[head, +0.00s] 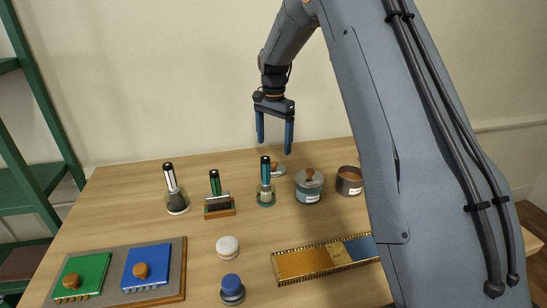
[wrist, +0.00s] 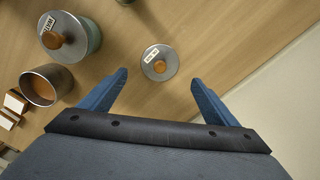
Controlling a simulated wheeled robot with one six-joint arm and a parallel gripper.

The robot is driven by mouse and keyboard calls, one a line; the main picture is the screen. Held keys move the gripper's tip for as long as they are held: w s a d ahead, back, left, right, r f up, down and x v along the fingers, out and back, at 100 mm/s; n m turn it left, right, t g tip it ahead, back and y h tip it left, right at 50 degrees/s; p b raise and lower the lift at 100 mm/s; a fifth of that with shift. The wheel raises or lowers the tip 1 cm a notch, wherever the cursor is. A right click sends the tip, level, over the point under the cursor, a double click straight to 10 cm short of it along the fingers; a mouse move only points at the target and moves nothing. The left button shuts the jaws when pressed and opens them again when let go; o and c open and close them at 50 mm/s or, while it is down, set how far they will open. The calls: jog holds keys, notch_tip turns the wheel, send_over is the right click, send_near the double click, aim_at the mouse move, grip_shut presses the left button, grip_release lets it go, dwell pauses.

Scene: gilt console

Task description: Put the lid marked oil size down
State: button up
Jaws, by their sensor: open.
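A grey round lid (wrist: 160,63) with an orange-brown knob and a small white label lies on the table, apart from the pots. Its label is too small to read surely. In the head view this lid (head: 279,169) shows partly behind a brush jar. My gripper (head: 275,147) is open and empty above it, pointing down. In the wrist view the lid is just beyond and between the fingertips (wrist: 158,78), not touched. An open pot (head: 349,181) with brown contents stands to the right; it also shows in the wrist view (wrist: 41,88).
A lidded, labelled pot (head: 309,187) stands between the lid and open pot. Brushes stand in a jar (head: 265,195), another jar (head: 177,202) and a wooden block (head: 219,207). In front are a gilt strip (head: 305,264), a white round pad (head: 228,247) and a blue-topped piece (head: 232,289).

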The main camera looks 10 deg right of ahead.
notch_tip(320, 180, up, 4)
jog(key=shift+f+b, duration=0.2)
jog(key=shift+b, duration=0.15)
